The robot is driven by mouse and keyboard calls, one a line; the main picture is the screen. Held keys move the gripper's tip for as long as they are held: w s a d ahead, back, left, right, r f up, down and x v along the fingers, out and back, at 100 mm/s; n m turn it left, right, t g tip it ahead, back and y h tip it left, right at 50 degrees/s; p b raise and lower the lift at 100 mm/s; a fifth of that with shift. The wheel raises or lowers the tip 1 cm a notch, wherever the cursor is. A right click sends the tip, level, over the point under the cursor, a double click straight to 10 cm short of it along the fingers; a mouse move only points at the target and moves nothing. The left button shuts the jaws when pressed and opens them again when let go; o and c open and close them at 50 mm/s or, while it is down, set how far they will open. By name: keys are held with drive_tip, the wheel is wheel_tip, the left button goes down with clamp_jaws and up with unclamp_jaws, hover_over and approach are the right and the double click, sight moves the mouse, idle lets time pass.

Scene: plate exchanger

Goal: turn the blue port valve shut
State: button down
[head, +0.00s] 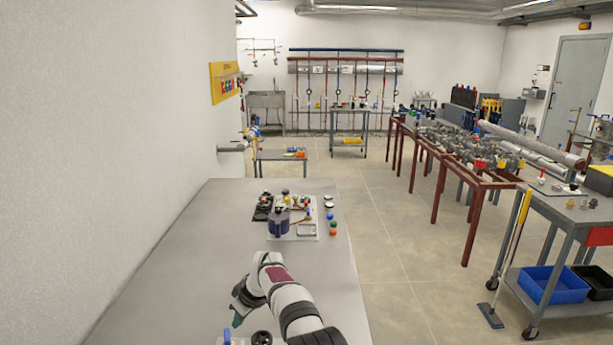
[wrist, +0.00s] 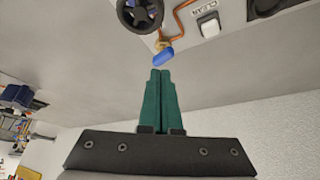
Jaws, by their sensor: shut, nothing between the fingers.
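The blue port valve's handle (wrist: 163,57) is a short blue lever on a small brass body with a copper pipe. It shows near the top middle of the wrist view, slanting slightly up to the right. In the head view a small blue piece at the bottom edge (head: 227,338) looks like the same handle, mostly cut off. My gripper (wrist: 160,72) has its two green fingers together with nothing between them. The tips point at the handle and appear just short of it; I cannot tell the exact gap. My gripper (head: 237,319) is low in the head view, above the bench.
A black handwheel (wrist: 139,14) stands just left of the handle. The grey bench (head: 190,265) is clear left of my arm. A tray of parts (head: 300,232) lies farther back.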

sight(228, 341)
drive_tip(key=shift+n+y, duration=0.3)
drive_tip(key=shift+n, duration=0.2)
drive_tip(key=shift+w+d+f, duration=0.1)
drive_tip(key=shift+f, duration=1.55)
drive_tip(key=shift+w+d+f, duration=0.1)
drive_tip(key=shift+f, duration=1.55)
drive_tip(key=shift+w+a, duration=0.2)
drive_tip(key=shift+a, duration=0.4)
drive_tip(key=shift+s+a, duration=0.2)
drive_tip(key=shift+s, duration=0.15)
drive_tip(key=shift+d, duration=0.1)
